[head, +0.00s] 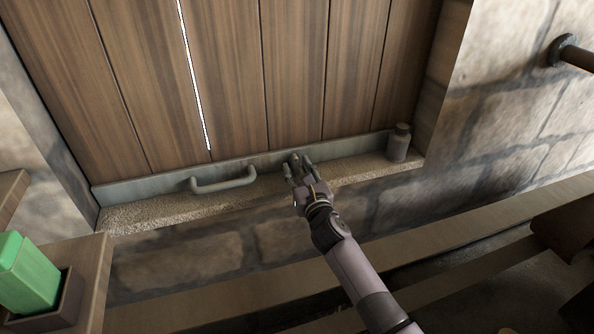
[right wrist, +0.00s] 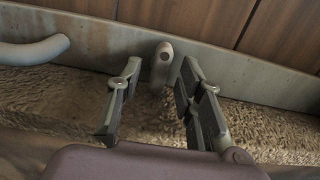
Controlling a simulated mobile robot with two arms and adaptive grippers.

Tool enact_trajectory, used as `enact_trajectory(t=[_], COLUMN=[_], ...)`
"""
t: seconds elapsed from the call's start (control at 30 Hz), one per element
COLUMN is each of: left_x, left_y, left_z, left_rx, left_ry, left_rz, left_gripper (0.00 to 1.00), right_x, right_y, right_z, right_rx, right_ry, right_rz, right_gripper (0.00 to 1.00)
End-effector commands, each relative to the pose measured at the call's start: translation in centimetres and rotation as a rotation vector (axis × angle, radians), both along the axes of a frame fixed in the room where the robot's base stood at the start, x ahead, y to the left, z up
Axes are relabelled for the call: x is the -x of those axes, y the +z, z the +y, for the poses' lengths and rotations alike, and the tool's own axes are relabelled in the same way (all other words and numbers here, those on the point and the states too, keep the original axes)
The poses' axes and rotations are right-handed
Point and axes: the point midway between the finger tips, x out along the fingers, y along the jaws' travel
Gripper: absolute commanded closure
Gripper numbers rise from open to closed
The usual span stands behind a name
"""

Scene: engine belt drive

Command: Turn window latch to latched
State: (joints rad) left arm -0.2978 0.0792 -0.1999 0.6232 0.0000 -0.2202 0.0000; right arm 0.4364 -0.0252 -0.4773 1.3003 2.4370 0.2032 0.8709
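The window latch (right wrist: 162,65) is a small grey rounded lever on the metal strip along the bottom of the wooden shutter (head: 235,75). In the right wrist view it points down toward the sill, slightly tilted. My right gripper (head: 301,170) is open at the latch. Its two fingertips are on either side of the latch's lower end, with gaps showing; I cannot tell how deep the latch sits between them. In the head view the gripper partly covers the latch (head: 295,160). My left gripper is not in view.
A grey pull handle (head: 223,183) sticks out from the strip, left of the latch. The rough stone sill (head: 150,213) runs below. A green box (head: 27,273) stands at the lower left.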

Motion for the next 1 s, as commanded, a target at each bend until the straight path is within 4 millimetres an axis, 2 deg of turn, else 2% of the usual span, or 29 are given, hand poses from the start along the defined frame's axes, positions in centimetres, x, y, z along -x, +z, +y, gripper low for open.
enact_trajectory(t=[0.1,0.4,0.9,1.0], left_x=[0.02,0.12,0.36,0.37], left_y=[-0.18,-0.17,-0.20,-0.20], left_z=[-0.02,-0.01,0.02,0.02], left_rx=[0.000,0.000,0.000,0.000], left_ry=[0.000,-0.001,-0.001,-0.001], left_rz=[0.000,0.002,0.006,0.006], left_gripper=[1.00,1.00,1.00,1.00], right_x=[-0.57,-0.67,-0.64,-0.64], right_y=[0.01,0.03,0.02,0.01], right_z=[0.19,0.25,0.23,0.23], right_rx=[0.000,0.000,0.000,0.000], right_ry=[0.000,0.001,0.001,0.001], right_rz=[0.000,0.000,0.000,0.000], right_gripper=[0.66,0.67,1.00,1.00])
